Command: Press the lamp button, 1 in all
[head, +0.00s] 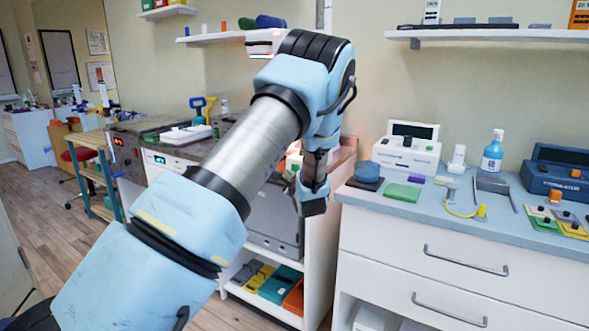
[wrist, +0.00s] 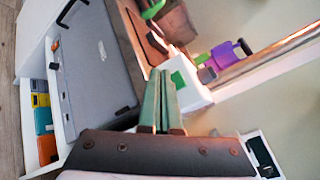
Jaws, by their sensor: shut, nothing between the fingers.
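A white box with a green square patch on its face (wrist: 184,82) stands at the foot of a pale pole in the wrist view. It looks like the lamp's base and button, but no label can be read. My gripper (wrist: 160,74) is shut and empty, its two greenish fingers together and pointing at the box's near edge. I cannot tell whether they touch it. In the head view my gripper (head: 313,206) hangs low in front of the counter, its fingertips not clear, and my arm hides most of the box. A white lamp head (head: 265,41) with a reddish underside shows above my arm.
A blue-grey counter (head: 414,207) on white drawers lies to the right, with a white device (head: 407,148), a spray bottle (head: 492,153) and a dark blue case (head: 557,175). A grey case (wrist: 98,60) stands below the box. Wall shelves hang above.

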